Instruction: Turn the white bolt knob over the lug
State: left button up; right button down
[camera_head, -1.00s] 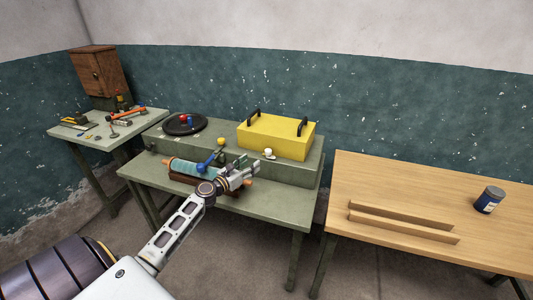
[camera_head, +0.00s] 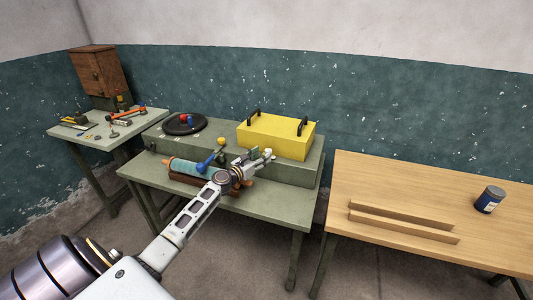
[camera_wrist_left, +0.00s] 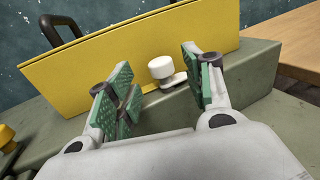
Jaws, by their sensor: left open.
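The white bolt knob (camera_wrist_left: 161,68) is a short upright cylinder in front of the yellow box (camera_wrist_left: 110,62), between my left fingers in the wrist view. A small pale grey bar (camera_wrist_left: 175,80) sits at its foot, pointing right; I cannot tell whether this is the lug. In the head view the knob (camera_head: 268,153) shows just past the fingertips. My left gripper (camera_head: 258,158) is open, its green-padded fingers on either side of the knob with gaps. I see no contact. My right gripper is not in view.
The yellow box with black handles (camera_head: 277,135) stands on a raised green ledge (camera_head: 312,167). A blue cylinder with a blue lever (camera_head: 187,167) lies left of my gripper. A black disc (camera_head: 184,125) is farther left. A wooden table (camera_head: 400,190) stands at right.

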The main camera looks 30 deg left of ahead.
aim_at(266, 152)
pick_arm(q)
jog(key=shift+w+d, duration=0.15)
jog(key=shift+w, duration=0.9)
jog(key=shift+w+d, duration=0.1)
jog(key=shift+w, duration=0.95)
jog(key=shift+c, duration=0.2)
jog(key=c, duration=1)
